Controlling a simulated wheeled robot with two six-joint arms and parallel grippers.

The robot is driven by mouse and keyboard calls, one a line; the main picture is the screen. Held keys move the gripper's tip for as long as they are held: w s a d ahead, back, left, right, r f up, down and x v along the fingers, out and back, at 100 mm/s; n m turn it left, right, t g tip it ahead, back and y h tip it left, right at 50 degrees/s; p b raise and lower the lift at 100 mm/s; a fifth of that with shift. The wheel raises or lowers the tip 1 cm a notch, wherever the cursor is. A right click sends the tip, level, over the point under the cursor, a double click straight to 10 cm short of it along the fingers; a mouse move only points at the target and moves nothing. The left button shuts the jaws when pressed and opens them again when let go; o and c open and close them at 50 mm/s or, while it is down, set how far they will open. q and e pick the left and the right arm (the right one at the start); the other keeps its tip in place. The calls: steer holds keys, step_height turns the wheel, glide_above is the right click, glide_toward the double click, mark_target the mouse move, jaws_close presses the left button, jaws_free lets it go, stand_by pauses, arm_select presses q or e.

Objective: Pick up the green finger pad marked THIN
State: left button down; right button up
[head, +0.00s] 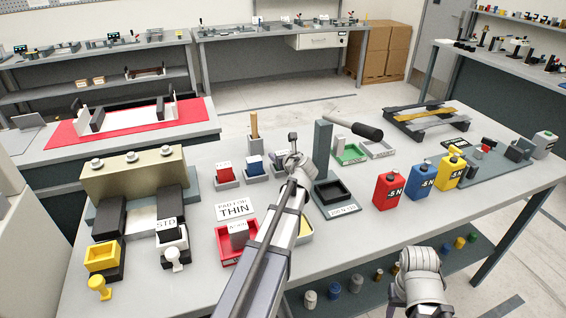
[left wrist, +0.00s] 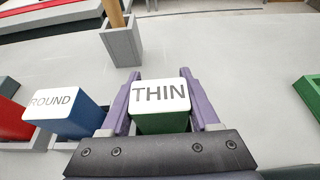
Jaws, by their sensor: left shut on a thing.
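The green finger pad (left wrist: 162,124) has a white top marked THIN and sits between the purple fingers of my left gripper (left wrist: 159,98) in the left wrist view. The fingers are shut on its two sides. Whether the pad's base is still in a holder cannot be told. My right arm shows at the lower right of the head view, but its gripper does not.
A blue pad marked ROUND (left wrist: 72,118) and a red pad (left wrist: 12,118) stand close to the left. A grey holder with a wooden stick (left wrist: 121,44) stands behind. A dark upright post (head: 322,150) stands right of my left gripper.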

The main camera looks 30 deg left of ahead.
arm_select(q)
steer(key=shift+r, duration=0.1)
step_height(320, 180, up, 10)
steer(key=p, duration=1)
